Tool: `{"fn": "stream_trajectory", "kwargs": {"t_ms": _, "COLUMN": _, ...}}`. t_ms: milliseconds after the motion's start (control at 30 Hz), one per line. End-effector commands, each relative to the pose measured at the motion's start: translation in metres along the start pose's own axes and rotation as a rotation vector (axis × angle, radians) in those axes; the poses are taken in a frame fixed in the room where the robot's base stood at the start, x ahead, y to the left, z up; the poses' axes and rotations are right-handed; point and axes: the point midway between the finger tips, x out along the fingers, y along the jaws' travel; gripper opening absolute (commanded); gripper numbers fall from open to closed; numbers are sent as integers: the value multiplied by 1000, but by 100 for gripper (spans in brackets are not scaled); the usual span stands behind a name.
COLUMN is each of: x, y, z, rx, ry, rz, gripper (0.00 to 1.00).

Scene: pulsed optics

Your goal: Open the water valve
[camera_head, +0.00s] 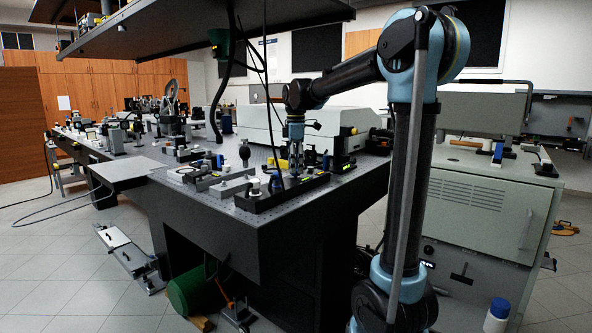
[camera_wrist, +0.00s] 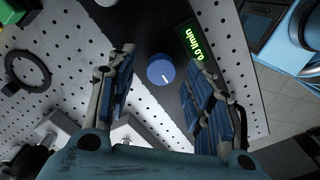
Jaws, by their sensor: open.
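The water valve knob (camera_wrist: 160,70) is a round blue knob with a short white mark. It sits on a black panel (camera_wrist: 150,28) beside a green display (camera_wrist: 196,42) that reads 0.0 l/min. My gripper (camera_wrist: 157,60) is open, with one finger to each side of the knob in the wrist view. A gap shows between each finger and the knob, and I cannot tell how far above it the fingertips are. In the head view my gripper (camera_head: 296,160) points down over the black base at the table's front corner, and the knob cannot be made out there.
The perforated optics table (camera_head: 215,197) carries several mounts and a long white housing (camera_head: 262,125). In the wrist view a black ring (camera_wrist: 28,70) and light blocks stand left of the fingers. A shelf (camera_head: 190,25) with hanging cables is overhead. A grey cabinet (camera_head: 480,195) stands at right.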

Motion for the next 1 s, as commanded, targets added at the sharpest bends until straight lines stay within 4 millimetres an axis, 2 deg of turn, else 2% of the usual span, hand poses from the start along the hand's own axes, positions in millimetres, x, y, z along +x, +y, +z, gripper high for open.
{"fn": "stream_trajectory", "kwargs": {"t_ms": 200, "x": 12, "y": 0, "z": 0, "rx": 0, "ry": 0, "rz": 0, "gripper": 47}}
{"fn": "stream_trajectory", "kwargs": {"t_ms": 467, "x": 12, "y": 0, "z": 0, "rx": 0, "ry": 0, "rz": 0, "gripper": 47}}
{"fn": "stream_trajectory", "kwargs": {"t_ms": 600, "x": 12, "y": 0, "z": 0, "rx": 0, "ry": 0, "rz": 0, "gripper": 16}}
{"fn": "stream_trajectory", "kwargs": {"t_ms": 667, "x": 12, "y": 0, "z": 0, "rx": 0, "ry": 0, "rz": 0, "gripper": 3}}
{"fn": "stream_trajectory", "kwargs": {"t_ms": 1000, "x": 12, "y": 1, "z": 0, "rx": 24, "ry": 0, "rz": 2, "gripper": 3}}
